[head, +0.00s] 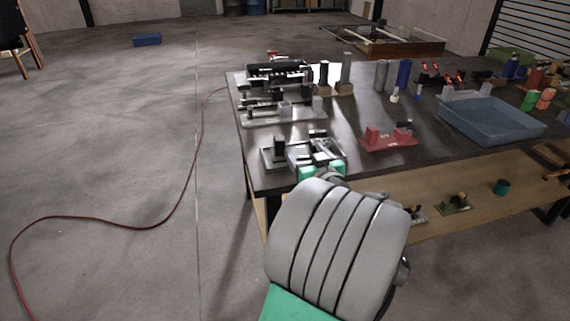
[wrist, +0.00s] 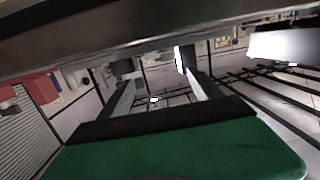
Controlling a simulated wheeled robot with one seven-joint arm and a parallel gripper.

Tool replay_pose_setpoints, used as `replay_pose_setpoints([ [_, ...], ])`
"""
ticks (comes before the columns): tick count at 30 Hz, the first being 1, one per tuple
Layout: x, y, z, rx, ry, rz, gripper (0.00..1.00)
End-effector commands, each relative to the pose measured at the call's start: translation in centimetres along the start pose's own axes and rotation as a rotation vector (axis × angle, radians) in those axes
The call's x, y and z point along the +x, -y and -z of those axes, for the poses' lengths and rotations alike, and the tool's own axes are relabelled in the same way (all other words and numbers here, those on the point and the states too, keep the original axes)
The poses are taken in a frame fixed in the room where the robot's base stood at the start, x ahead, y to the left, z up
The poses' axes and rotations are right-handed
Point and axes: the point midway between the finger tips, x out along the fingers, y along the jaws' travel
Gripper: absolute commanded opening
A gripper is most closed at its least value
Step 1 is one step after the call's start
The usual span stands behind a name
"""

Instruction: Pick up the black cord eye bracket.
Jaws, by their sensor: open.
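My gripper (head: 322,155) is at the front left corner of the workbench, its green body partly hidden behind my grey arm. In the wrist view my gripper (wrist: 152,66) is open, with its two fingers apart and nothing seen between them. A small black upright piece (head: 280,146) stands on a grey base just left of the gripper in the head view. I cannot tell for sure whether this is the black cord eye bracket. No cord eye shape is clear in the wrist view, where a dark slab fills the top.
The dark workbench (head: 350,104) holds a red bracket-like fixture (head: 388,139) right of my gripper. Grey and black fixtures (head: 284,112) stand behind it. A blue tray (head: 490,121) and several cylinders are farther right. A lower wooden shelf holds small parts.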

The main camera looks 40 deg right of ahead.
Motion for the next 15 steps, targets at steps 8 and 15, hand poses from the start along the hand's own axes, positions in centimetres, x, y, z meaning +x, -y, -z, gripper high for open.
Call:
replay_pose_setpoints([
  [8,-0.3,-6.0,0.0,0.021,-0.118,-0.130,0.75],
  [15,3.6,-6.1,0.5,0.020,-0.116,-0.127,0.75],
])
